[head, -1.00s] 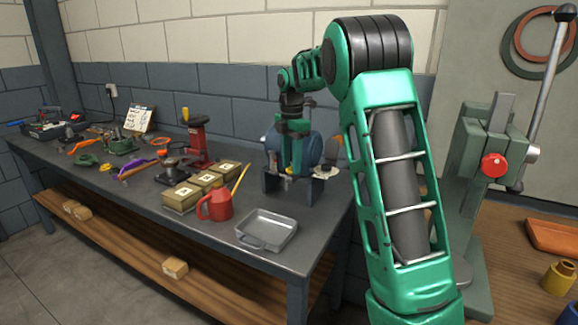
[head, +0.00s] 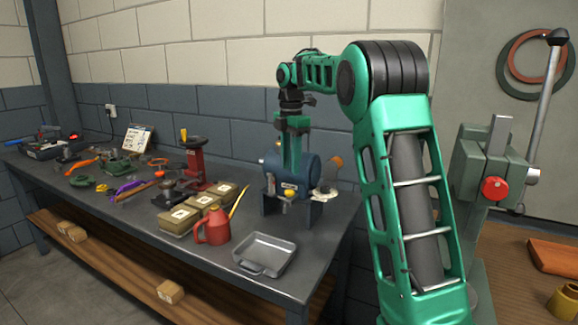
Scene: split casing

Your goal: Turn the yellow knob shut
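The yellow knob (head: 289,194) is small and sits low on the front of a blue rounded casing (head: 309,180) in the head view. The casing rests on a dark stand at the right part of the bench. My gripper (head: 291,172) hangs down from above, over the casing, with its lower end just above the knob in the picture. I cannot tell whether it touches the casing, and its fingertips are too small to read as open or shut. How far the knob is turned cannot be made out.
A silvery part (head: 324,193) lies right of the casing. A grey tray (head: 284,246), red jug (head: 213,229) and several tan boxes (head: 183,216) stand in front and to the left. A red stand (head: 197,165) is farther left. A grey lever press (head: 490,165) stands at right.

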